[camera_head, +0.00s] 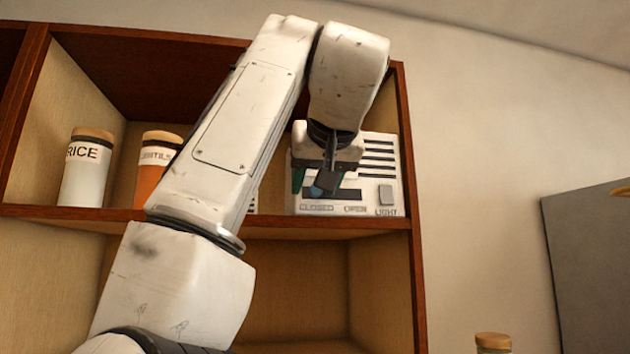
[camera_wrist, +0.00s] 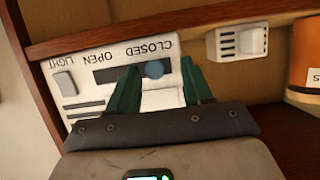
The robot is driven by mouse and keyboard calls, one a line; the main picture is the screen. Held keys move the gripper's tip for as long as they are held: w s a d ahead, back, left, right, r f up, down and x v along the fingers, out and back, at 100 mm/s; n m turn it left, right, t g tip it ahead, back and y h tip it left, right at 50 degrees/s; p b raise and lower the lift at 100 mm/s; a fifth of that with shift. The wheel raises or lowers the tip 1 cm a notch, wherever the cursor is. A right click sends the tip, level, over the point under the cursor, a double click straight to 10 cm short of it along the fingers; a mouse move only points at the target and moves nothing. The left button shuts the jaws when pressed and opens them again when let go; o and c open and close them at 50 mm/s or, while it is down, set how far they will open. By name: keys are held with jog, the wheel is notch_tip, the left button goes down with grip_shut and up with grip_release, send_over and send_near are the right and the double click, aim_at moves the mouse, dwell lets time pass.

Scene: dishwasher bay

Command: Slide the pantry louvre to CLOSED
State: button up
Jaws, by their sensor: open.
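The white pantry louvre panel (camera_head: 382,172) stands at the right end of the upper shelf, with dark vent slits and a dark slot. Its labels read CLOSED at left and OPEN at right in the head view; the wrist view shows the panel (camera_wrist: 80,85) upside down. Finger contact with the knob cannot be told.
A LIGHT switch (camera_head: 386,194) is on the panel's right. A small white vented box (camera_wrist: 238,42) stands beside the panel, mostly hidden by my arm in the head view. A RICE jar (camera_head: 85,172) and an orange jar (camera_head: 152,178) stand left. The shelf's right side wall (camera_head: 406,150) is close.

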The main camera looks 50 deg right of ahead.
jog(key=b+v, duration=0.2)
jog(key=v, duration=0.8)
jog(key=shift+s+a+b, duration=0.25)
jog(key=shift+s+b, duration=0.05)
jog(key=shift+b, duration=0.1)
